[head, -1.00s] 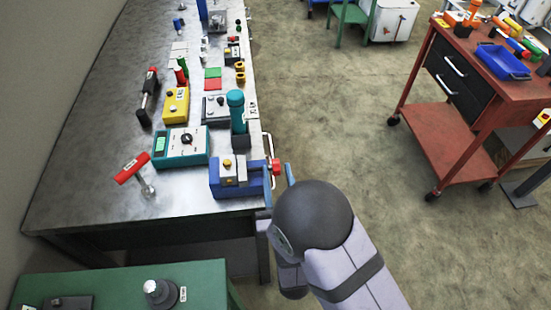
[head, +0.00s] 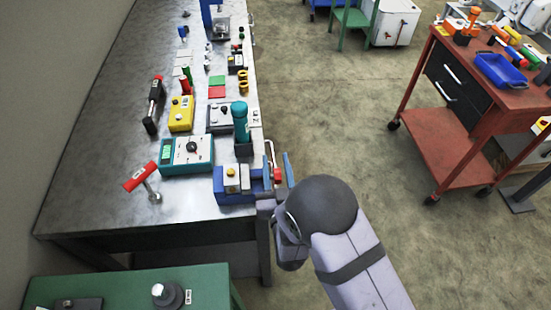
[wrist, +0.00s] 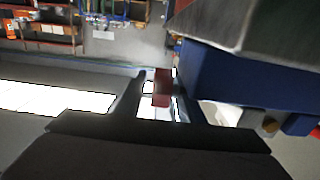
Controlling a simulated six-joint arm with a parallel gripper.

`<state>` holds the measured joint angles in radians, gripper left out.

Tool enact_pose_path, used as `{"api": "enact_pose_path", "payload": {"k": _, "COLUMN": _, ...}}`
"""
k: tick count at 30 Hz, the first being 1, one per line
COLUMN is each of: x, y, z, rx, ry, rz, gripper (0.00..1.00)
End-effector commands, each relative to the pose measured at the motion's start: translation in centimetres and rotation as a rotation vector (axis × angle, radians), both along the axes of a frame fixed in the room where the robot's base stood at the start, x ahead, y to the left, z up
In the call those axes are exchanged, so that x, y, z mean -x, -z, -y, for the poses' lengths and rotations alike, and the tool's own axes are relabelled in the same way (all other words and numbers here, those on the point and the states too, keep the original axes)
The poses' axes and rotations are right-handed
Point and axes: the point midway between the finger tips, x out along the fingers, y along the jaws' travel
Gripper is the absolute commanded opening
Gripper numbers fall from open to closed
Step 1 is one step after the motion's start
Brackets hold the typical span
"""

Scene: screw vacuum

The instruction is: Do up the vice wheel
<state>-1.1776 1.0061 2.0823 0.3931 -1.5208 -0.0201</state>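The vice (head: 240,190) is a blue block with a grey top piece and a yellow knob, at the near right edge of the metal bench. Its red wheel (head: 278,174) is on its right side, beyond the bench edge. My gripper (head: 278,163) is at the wheel, with one finger on each side of it. In the wrist view the red wheel (wrist: 161,88) shows between the two fingers, with a gap to the left finger. The gripper looks open; contact with the right finger cannot be told. The vice's blue side (wrist: 225,85) is close on the right.
A teal-topped tool (head: 241,120) stands just behind the vice. A teal meter box (head: 187,155) and a red-handled tool (head: 141,178) are on the bench to the left. A green table (head: 130,285) is in front. Floor to the right is clear up to the red cart (head: 440,150).

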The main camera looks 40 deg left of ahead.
Motion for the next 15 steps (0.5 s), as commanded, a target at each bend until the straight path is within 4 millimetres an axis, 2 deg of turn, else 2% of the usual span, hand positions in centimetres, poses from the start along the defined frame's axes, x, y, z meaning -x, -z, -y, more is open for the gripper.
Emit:
{"api": "enact_pose_path", "payload": {"k": 13, "x": -0.62, "y": -0.01, "z": -0.62, "rx": -0.001, "ry": -0.001, "rz": 0.001, "gripper": 0.34}}
{"api": "enact_pose_path", "payload": {"k": 15, "x": -0.62, "y": -0.01, "z": -0.62, "rx": -0.001, "ry": -0.001, "rz": 0.001, "gripper": 0.18}}
